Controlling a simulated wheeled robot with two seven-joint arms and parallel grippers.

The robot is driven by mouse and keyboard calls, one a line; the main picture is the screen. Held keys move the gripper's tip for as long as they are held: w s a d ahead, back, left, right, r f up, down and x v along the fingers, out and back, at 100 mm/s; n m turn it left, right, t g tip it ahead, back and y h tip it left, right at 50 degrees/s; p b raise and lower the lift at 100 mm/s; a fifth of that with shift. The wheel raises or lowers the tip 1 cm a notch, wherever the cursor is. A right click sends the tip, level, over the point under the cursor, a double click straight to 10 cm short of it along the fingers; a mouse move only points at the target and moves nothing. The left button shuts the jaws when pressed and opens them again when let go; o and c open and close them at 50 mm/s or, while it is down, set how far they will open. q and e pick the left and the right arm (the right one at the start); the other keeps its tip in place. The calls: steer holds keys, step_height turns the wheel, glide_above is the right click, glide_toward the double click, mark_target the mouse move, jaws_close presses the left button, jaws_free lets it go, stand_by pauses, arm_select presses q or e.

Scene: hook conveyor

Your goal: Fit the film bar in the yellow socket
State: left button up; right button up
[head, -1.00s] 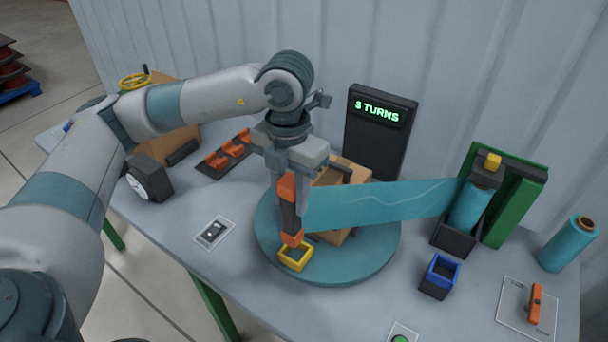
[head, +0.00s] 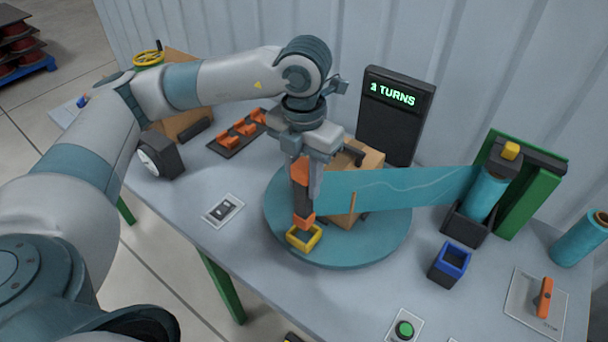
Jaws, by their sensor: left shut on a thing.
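My left gripper (head: 303,178) is shut on the film bar (head: 302,200), an upright dark bar with orange ends. The bar's lower orange end is at the yellow socket (head: 303,238) on the turntable's front edge; I cannot tell how deep it sits. A teal film sheet (head: 400,189) stretches from the bar to the film roll (head: 486,193) in its green stand. The teal turntable (head: 380,242) carries a cardboard box (head: 369,160), partly hidden behind the gripper and film. My right gripper is not in view.
A blue socket (head: 451,262) stands right of the turntable. A green button (head: 404,329) is at the front edge, an orange-handled tool (head: 544,297) and spare roll (head: 580,238) at the right. A display (head: 392,105) reading TURNS stands behind. Orange clips (head: 237,131) lie at back left.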

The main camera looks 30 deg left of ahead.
mark_target(304, 201)
arm_select(q)
steer(key=shift+f+b, duration=0.4)
steer(key=shift+f, duration=1)
steer(key=shift+f+b, duration=0.4)
steer(key=shift+b, duration=1.15)
stand_by(1.0)
steer(key=shift+f+b, duration=1.65)
steer(key=shift+b, duration=0.25)
stand_by(0.7)
steer(key=o, duration=1.3)
steer(key=shift+r, duration=0.15)
